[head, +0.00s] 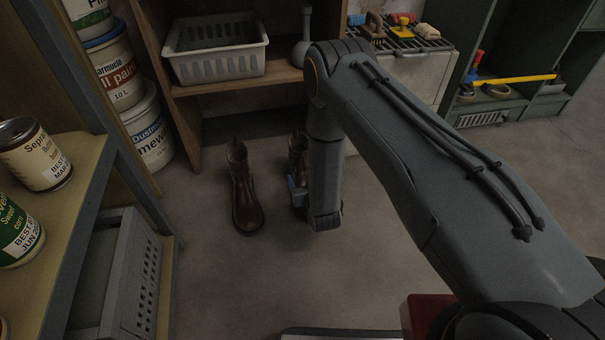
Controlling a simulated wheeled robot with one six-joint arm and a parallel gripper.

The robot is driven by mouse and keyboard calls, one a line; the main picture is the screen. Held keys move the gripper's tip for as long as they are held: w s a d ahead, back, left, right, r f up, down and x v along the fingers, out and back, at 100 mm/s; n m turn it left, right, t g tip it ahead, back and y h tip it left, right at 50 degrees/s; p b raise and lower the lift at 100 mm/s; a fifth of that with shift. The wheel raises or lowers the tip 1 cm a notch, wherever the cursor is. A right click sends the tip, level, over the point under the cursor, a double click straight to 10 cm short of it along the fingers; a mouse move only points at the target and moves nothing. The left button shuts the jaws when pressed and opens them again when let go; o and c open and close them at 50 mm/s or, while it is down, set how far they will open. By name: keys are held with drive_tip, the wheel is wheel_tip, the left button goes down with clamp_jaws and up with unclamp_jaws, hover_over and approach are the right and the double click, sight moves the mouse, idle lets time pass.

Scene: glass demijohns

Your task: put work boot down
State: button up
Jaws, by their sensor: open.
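A brown leather work boot (244,190) stands upright on the grey floor in front of the wooden shelf unit. A second brown boot (297,156) is to its right, partly hidden behind my arm. My gripper (298,194) is low by this second boot, at its front side. My arm covers most of the gripper, and its fingertips are hard to make out. The second boot appears upright at floor level; whether the gripper touches it cannot be seen.
A white plastic basket (217,52) sits on the wooden shelf (240,79) behind the boots. Paint buckets (147,135) are stacked at the left. A rack with cans (38,153) and a grey crate (130,275) stands nearer left. The floor (250,275) in front of the boots is clear.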

drive_tip(key=p+v, duration=0.3)
drive_tip(key=v, duration=0.5)
drive_tip(key=shift+s+r, duration=0.1)
drive_tip(key=shift+r, duration=0.05)
drive_tip(key=s+a+r+n+g, duration=0.1)
drive_tip(key=a+r+g, duration=0.3)
drive_tip(key=r, duration=0.6)
drive_tip(key=a+r+g, duration=0.1)
drive_tip(key=a+r, duration=0.4)
drive_tip(key=r, duration=0.5)
drive_tip(key=s+d+r+n+g+h, duration=0.15)
drive_tip(key=s+r+g, duration=0.35)
drive_tip(key=s+r, duration=1.3)
drive_tip(key=s+d+r+g, duration=0.1)
drive_tip(key=s+d+r, duration=0.2)
drive_tip(key=s, duration=0.5)
drive_tip(key=s+d+r+n+g, duration=0.1)
drive_tip(key=s+d+r+g, duration=0.1)
drive_tip(key=s, duration=0.6)
drive_tip(key=shift+s+d+r+h, duration=0.4)
drive_tip(key=shift+d+r, duration=0.3)
drive_tip(key=shift+d, duration=0.2)
drive_tip(key=shift+d+r+p, duration=0.1)
drive_tip(key=shift+r+p, duration=0.7)
drive_tip(key=shift+p, duration=0.05)
